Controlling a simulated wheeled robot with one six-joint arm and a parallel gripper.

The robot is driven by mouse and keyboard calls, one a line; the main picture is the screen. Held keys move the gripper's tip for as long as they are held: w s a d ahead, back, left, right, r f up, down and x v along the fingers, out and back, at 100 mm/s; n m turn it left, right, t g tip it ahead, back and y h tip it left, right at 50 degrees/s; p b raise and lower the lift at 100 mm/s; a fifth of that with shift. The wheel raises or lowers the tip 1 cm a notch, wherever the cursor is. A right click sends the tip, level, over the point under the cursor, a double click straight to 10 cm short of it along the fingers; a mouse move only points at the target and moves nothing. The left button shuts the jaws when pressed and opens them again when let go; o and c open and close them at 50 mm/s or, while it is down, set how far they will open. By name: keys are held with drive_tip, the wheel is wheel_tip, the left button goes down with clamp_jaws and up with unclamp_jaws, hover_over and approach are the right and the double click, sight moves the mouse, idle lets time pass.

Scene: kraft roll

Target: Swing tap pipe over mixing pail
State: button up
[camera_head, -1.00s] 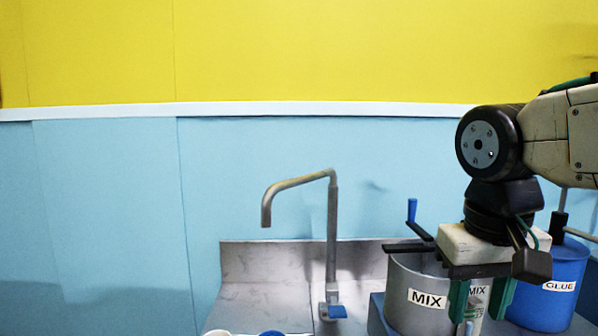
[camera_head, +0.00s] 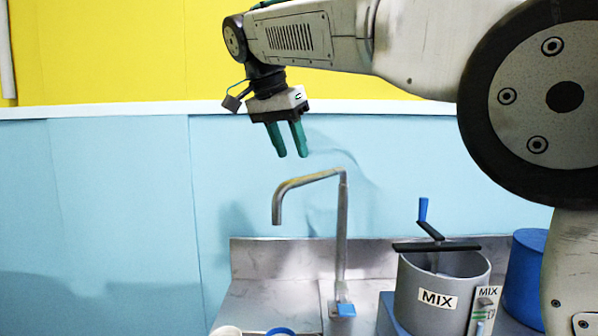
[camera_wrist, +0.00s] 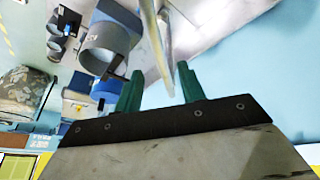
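The grey metal tap pipe (camera_head: 343,225) rises from the sink. Its bent spout (camera_head: 277,215) points left, away from the mixing pail. The grey mixing pail (camera_head: 418,318), labelled MIX, stands to the right of the tap, with a crank and blue handle on top. My gripper (camera_head: 292,155) hangs above the spout, pointing down, apart from the pipe and empty. In the wrist view its two green fingers (camera_wrist: 160,84) are apart, and the pipe (camera_wrist: 153,40) shows beyond the gap. The pail (camera_wrist: 98,48) is there at upper left.
A blue pail (camera_head: 524,265) stands right of the mixing pail, partly hidden by my arm. A blue tap lever (camera_head: 345,310) sits at the pipe's foot. A steel backsplash (camera_head: 270,258) runs behind the tap, against a blue wall. The space left of the spout is clear.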

drive_tip(key=x, duration=0.6)
drive_tip(key=shift+d+f, duration=0.1)
clamp_jaws()
